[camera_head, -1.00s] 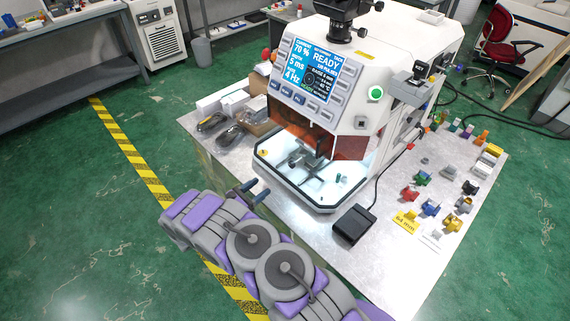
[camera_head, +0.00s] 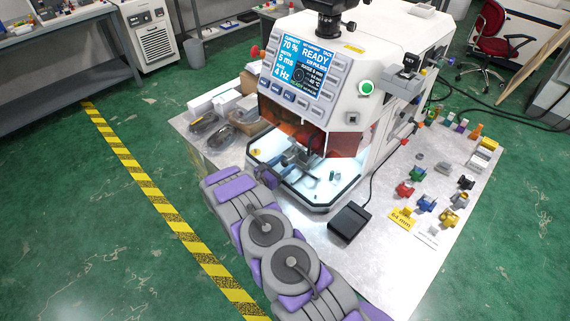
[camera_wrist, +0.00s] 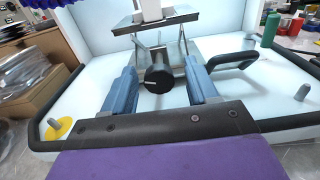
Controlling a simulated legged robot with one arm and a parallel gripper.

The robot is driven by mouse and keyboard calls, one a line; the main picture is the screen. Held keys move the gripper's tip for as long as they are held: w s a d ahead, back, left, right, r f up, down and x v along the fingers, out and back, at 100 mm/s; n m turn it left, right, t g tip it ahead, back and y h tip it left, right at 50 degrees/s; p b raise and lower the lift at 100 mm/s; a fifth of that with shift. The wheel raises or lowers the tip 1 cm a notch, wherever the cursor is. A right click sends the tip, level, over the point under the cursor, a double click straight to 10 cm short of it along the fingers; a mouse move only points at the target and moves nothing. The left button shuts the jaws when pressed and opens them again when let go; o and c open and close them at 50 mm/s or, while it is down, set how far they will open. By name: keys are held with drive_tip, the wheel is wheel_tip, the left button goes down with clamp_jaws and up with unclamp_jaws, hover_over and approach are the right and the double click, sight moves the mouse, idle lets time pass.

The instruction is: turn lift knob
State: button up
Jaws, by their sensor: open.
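The lift knob (camera_wrist: 158,80) is a black round knob with a pale pointer line, at the front of a small metal lift stage (camera_wrist: 155,22) inside the lit work chamber of the machine (camera_head: 352,75). In the wrist view my gripper (camera_wrist: 158,82) is open, with one blue-grey finger on each side of the knob. The gaps on both sides show no clear contact. In the head view my gripper (camera_head: 268,178) reaches over the front rim of the chamber tray, and the knob is too small to make out there.
The white tray (camera_head: 318,205) has a black raised rim. A black handle (camera_wrist: 235,60) stands right of the knob, a yellow disc with a peg (camera_wrist: 57,129) at left, a grey peg (camera_wrist: 301,92) and green bottle (camera_wrist: 270,30) at right. A black pedal (camera_head: 349,222) lies outside.

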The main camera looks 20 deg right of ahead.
drive_tip(key=shift+w+d, duration=0.2)
drive_tip(key=shift+d, duration=0.15)
drive_tip(key=shift+a, duration=0.1)
drive_tip(key=shift+a+r, duration=0.1)
drive_tip(key=shift+a, duration=0.05)
drive_tip(key=shift+d, duration=0.3)
drive_tip(key=c, duration=1)
drive_tip(key=shift+a, duration=0.1)
drive_tip(key=shift+c, duration=0.2)
